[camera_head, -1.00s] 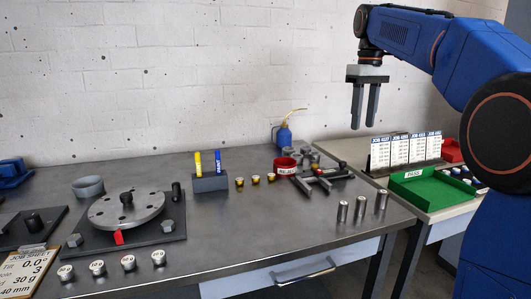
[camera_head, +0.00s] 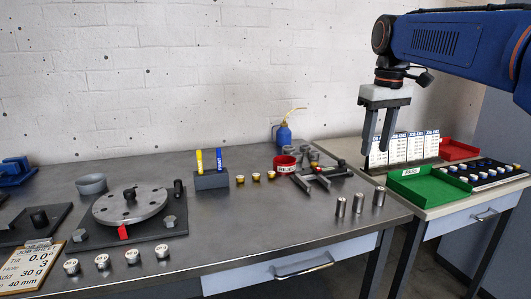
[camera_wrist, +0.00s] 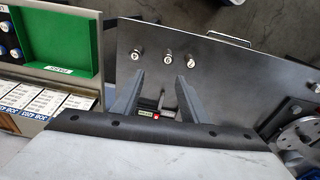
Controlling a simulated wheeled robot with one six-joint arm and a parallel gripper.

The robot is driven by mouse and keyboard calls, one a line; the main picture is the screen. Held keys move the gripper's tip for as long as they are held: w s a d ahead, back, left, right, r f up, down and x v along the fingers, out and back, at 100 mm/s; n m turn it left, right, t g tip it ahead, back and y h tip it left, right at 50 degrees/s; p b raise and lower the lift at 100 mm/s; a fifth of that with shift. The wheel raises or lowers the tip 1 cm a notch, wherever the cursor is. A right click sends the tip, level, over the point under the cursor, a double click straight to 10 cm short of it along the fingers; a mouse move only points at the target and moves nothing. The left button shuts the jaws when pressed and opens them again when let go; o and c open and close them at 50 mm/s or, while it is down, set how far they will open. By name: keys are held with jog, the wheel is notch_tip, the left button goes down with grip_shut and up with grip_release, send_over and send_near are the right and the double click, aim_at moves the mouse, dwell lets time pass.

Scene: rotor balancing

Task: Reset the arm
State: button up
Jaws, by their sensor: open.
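My gripper (camera_head: 375,150) hangs in the upper right of the head view, fingers pointing down, open with a gap between them and nothing held. It is above the gap between the steel bench and the side table, in front of the job cards (camera_head: 413,148). In the wrist view my open gripper (camera_wrist: 167,80) is seen over the bench (camera_wrist: 235,75). The fingers partly hide the fork-like stand (camera_head: 322,176) there. The arm reaches in from the right edge.
A disc rotor (camera_head: 130,205) sits on a dark plate at left. Three metal cylinders (camera_head: 359,204) stand near the bench's right edge. A green tray (camera_head: 429,187), a red tray (camera_head: 458,149) and a rack of small parts (camera_head: 486,177) are on the side table. A blue oil can (camera_head: 283,135) stands behind.

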jog(key=s+f+m+t, duration=0.3)
jog(key=s+f+m, duration=0.1)
jog(key=s+f, duration=2.2)
jog(key=shift+s+d+f+t, duration=0.15)
jog(key=shift+d+f+t, duration=0.15)
jog(key=shift+f, duration=0.25)
